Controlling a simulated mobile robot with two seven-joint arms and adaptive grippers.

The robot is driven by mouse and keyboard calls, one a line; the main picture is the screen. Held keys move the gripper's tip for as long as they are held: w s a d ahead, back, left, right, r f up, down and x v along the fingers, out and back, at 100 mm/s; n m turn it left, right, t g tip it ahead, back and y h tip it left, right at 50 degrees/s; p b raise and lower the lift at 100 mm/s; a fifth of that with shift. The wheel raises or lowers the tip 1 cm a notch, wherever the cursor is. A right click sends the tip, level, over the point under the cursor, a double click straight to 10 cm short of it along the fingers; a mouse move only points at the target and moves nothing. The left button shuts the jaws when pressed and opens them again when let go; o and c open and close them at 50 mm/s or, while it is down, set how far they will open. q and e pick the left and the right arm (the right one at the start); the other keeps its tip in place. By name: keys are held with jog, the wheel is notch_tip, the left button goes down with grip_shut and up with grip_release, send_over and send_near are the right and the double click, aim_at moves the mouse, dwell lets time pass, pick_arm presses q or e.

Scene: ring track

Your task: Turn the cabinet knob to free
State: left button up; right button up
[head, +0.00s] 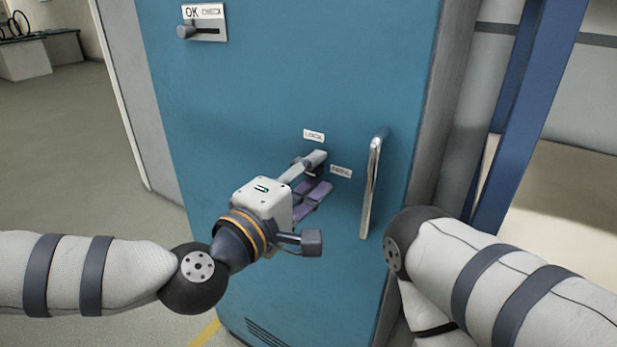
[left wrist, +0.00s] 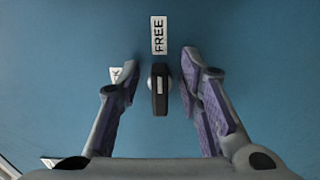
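The knob (left wrist: 159,92) is a dark bar on a round shiny base on the blue cabinet (head: 255,90). In the left wrist view its bar lies in line with the FREE label (left wrist: 158,36). A label that reads as LOCK (left wrist: 117,73) is partly hidden behind a finger; it shows whole in the head view (head: 313,135). My left gripper (head: 322,172) is open, its fingers on either side of the knob with a gap to each, also in the left wrist view (left wrist: 158,78). The head view mostly hides the knob.
A metal handle (head: 372,185) stands out from the cabinet just right of the knob. An OK/CHECK slider (head: 203,24) is at the upper left. My right arm crosses the lower right, close to the cabinet's edge. A blue post (head: 520,110) stands farther right.

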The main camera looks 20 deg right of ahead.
pick_arm(q)
jog(key=v, duration=1.2)
jog(key=s+a+f+m+g+y+p, duration=0.1)
jog(key=s+a+f+m+g+y, duration=0.2)
jog(key=s+f, duration=0.85)
jog(key=s+a+f+m+g+y+p, duration=0.1)
jog(key=s+a+f+g+y, duration=0.45)
jog(key=f, duration=0.85)
jog(key=s+a+f+m+g+y+p, duration=0.1)
jog(key=s+a+f+g+y, duration=0.1)
jog(key=s+a, duration=0.7)
jog(key=s+a+f+m+g+y, duration=0.2)
jog(key=s+a+f+g+y, duration=0.1)
jog(key=s+a, duration=0.6)
jog(key=shift+s+a+f+y+p, duration=0.2)
jog(key=shift+a+f+y+p, duration=0.15)
jog(key=shift+a+f, duration=0.65)
pick_arm(e)
jog(key=w+r+t, duration=0.1)
jog(key=w+r, duration=0.3)
jog(key=shift+w+r+t, duration=0.2)
jog(key=shift+r+t, duration=0.1)
jog(key=shift+t, duration=0.1)
pick_arm(q)
jog(key=shift+a+r, duration=0.15)
jog(key=shift+r, duration=0.05)
jog(key=shift+c, duration=0.3)
